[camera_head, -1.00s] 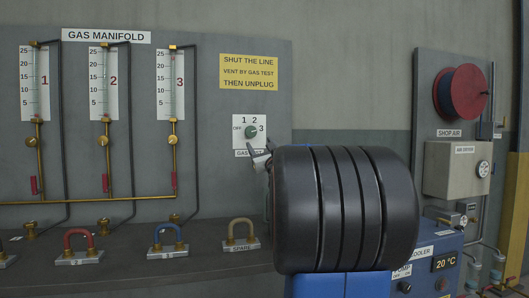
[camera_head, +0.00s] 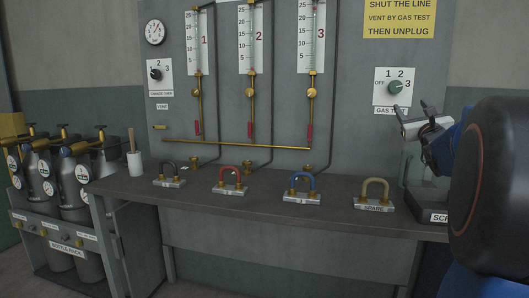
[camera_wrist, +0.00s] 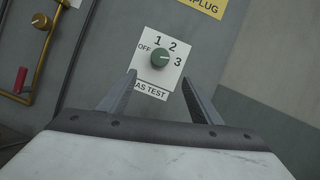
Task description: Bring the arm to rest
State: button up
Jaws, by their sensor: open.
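My gripper (camera_wrist: 161,88) is open and empty in the wrist view. Its two fingers stand apart in front of the gas test knob (camera_wrist: 160,58), a green dial on a white plate marked OFF, 1, 2, 3. I cannot tell exactly how far the fingers are from the panel. In the head view my gripper (camera_head: 424,128) is at the right, below the gas test dial (camera_head: 395,87). A large dark arm link of mine hides part of the right side there.
The bench (camera_head: 270,203) carries several shackle-shaped pieces, including a red one (camera_head: 230,176), a blue one (camera_head: 302,184) and a tan SPARE one (camera_head: 375,192). A bottle rack (camera_head: 62,248) with grey cylinders stands at left. A white cup (camera_head: 135,164) sits near the bench's left end.

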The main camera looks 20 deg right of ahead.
jog(key=w+a+f+n+g+y, duration=0.1)
jog(key=a+f+n+y, duration=0.3)
jog(key=a, duration=0.6)
jog(key=a+f+n+g+y, duration=0.1)
jog(key=a+f+n+y, duration=0.2)
jog(key=a+n+y, duration=0.5)
jog(key=w+a+f+n+g+y, duration=0.1)
jog(key=a+f+n+y, duration=0.2)
jog(key=a, duration=0.8)
jog(key=s+a+f+n+g+y, duration=0.1)
jog(key=s+a+f+n+g, duration=0.35)
jog(key=a+f+n, duration=0.5)
jog(key=s+a+f+n+g+h, duration=0.1)
jog(key=s+a+f+n+g, duration=0.25)
jog(key=s+f, duration=0.3)
jog(key=s+a+f+n+g, duration=0.2)
jog(key=s+a+f+n, duration=0.1)
jog(key=s+a+f, duration=0.3)
jog(key=s+d+f+n+g+h, duration=0.1)
jog(key=s+d+f+n+h, duration=0.1)
jog(key=s, duration=0.4)
jog(key=s+d+f+n+g+h, duration=0.1)
jog(key=s+d+f+n+h, duration=0.2)
jog(key=s+d+f+n, duration=0.1)
notch_tip(320, 180, down, 3)
jog(key=shift+s+d+n, duration=0.25)
jog(key=shift+s+n, duration=0.35)
jog(key=shift+s, duration=0.4)
